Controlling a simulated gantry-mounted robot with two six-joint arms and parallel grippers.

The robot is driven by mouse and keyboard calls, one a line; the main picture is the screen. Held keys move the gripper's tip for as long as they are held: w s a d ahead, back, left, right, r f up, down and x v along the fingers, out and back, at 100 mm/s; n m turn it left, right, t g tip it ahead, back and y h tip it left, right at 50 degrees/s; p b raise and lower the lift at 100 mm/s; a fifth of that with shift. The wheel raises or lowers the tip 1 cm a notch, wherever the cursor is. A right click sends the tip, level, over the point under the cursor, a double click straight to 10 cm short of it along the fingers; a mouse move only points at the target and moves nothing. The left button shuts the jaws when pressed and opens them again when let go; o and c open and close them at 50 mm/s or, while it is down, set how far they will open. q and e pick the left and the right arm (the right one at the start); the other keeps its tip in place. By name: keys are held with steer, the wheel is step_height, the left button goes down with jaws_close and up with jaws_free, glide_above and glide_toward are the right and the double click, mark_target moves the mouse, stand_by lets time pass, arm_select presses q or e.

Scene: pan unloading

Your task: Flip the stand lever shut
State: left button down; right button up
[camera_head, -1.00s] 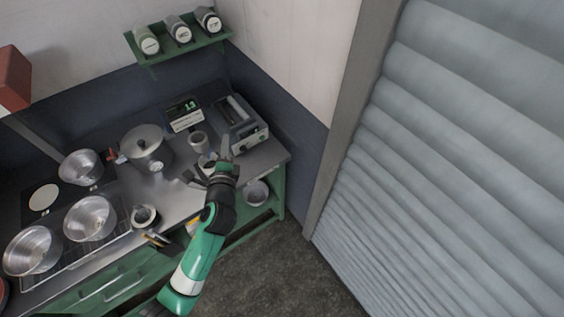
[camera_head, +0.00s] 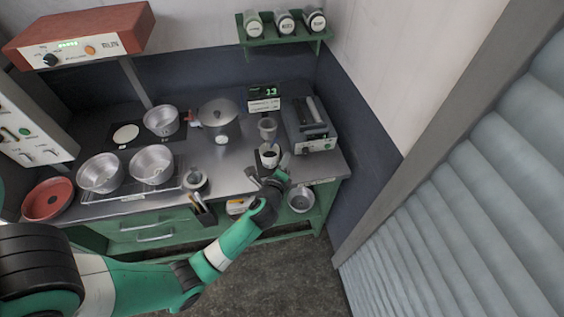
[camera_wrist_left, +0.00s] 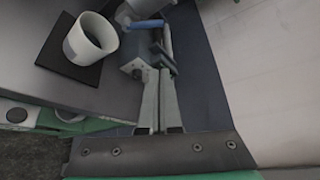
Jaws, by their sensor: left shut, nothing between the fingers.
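In the left wrist view a grey stand (camera_wrist_left: 136,68) with a round knob stands at the bench edge. A lever with a blue part (camera_wrist_left: 165,42) rises on its right side, just beyond my fingertips; I cannot tell if they touch. My left gripper (camera_wrist_left: 158,72) is shut and empty, its fingers pointing at the stand. In the head view my left gripper (camera_head: 272,178) is at the bench's front edge, close to a cup with dark contents (camera_head: 269,155). The gripper partly hides that area, and the lever cannot be made out there. My right gripper is not in view.
The white cup (camera_wrist_left: 90,36) stands on a black pad (camera_wrist_left: 68,66) left of my fingers. A grey machine (camera_head: 312,138) is at the bench's right end. A lidded pot (camera_head: 219,118), steel pans (camera_head: 152,164) and a small jar (camera_head: 194,181) stand further left.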

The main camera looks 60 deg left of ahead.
mark_target(274, 142)
arm_select(q)
steer(key=a, duration=0.2)
steer(key=a+p, duration=0.1)
steer(key=a, duration=0.3)
steer(key=shift+w+r, duration=0.25)
steer(key=shift+w, duration=0.15)
